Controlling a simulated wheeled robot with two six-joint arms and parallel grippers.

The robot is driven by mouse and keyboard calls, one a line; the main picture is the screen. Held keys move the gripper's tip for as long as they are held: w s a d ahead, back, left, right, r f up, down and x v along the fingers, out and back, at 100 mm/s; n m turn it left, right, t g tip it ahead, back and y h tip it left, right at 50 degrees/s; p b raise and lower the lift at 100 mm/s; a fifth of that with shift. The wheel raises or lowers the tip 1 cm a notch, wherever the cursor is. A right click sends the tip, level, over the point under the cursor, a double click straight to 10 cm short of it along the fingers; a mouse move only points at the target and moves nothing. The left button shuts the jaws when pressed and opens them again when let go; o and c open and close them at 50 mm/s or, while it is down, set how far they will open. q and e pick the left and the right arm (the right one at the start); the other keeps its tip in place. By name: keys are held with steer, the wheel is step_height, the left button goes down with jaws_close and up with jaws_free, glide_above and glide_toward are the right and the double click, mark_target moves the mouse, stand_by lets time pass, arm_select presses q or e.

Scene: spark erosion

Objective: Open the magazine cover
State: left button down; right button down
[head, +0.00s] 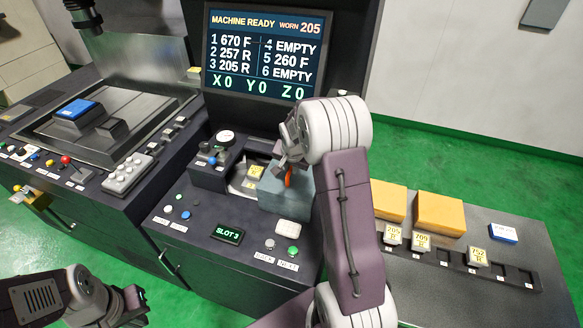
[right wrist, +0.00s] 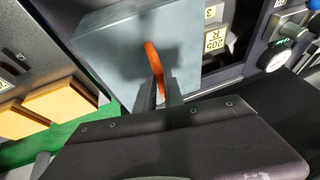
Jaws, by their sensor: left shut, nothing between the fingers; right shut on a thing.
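The magazine cover (head: 287,196) is a blue-grey box-like lid on the machine front below the screen. It fills the upper left of the right wrist view (right wrist: 105,45). Its orange handle (head: 288,178) also shows in the right wrist view (right wrist: 153,62). My right gripper (right wrist: 160,88) is shut on this handle; in the head view the arm partly hides it. Left of the cover, part of the magazine is exposed, with a yellow-labelled holder (head: 255,172) reading 205 R in the right wrist view (right wrist: 213,40). My left gripper (head: 134,298) is shut and empty, low at the left.
The screen (head: 262,55) reads MACHINE READY, WORN 205. A SLOT 3 display (head: 228,234) and several buttons lie in front of the cover. At the right, a grey table carries a rack with labelled holders (head: 421,241) and orange-yellow blocks (head: 440,214).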

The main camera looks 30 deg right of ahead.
steer(key=c, duration=1.5)
jaws_free()
steer(key=shift+o, duration=0.2)
steer(key=b+v, duration=0.1)
steer(key=v, duration=0.8)
